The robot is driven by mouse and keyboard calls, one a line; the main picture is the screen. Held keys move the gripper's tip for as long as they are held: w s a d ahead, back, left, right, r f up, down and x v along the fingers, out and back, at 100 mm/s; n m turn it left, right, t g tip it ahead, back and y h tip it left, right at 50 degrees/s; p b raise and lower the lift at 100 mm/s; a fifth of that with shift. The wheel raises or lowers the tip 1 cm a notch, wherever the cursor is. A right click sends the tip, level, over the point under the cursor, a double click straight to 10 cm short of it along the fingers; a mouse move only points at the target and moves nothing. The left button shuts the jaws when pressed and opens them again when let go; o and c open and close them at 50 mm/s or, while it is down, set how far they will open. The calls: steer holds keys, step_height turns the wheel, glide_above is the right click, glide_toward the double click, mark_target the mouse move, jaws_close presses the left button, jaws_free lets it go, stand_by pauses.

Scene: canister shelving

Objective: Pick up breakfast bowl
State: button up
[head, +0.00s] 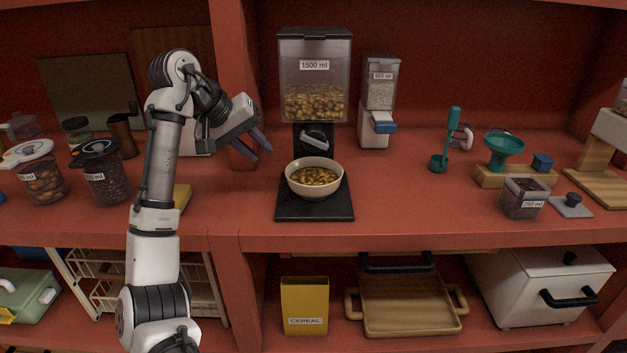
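The breakfast bowl (315,194) is a cream bowl with brown-yellow cereal in it. It stands upright on the black base (290,211) of the tall 1500 ml dispenser (314,75), below its black outlet knob. My gripper (262,152) is to the left of the bowl and a little above its rim, apart from it. Its purple-grey fingers point down to the right. A gap seems to show between the fingers, and nothing shows between them.
A smaller dispenser (380,95) stands right of the tall one. Canisters (103,177) stand at the left. A green scoop (446,145), a green funnel (503,148) and a 250 ml jar (522,198) stand at the right. The red shelf (400,205) is clear right of the bowl.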

mark_target(286, 174)
steer(key=x, duration=0.7)
steer(key=shift+w+d+f+p, duration=0.1)
steer(key=shift+d+f+p, duration=0.05)
steer(key=shift+d+p, duration=0.15)
steer(key=p+x, duration=0.1)
steer(key=x, duration=0.4)
steer(key=shift+d, duration=0.15)
jaws_close()
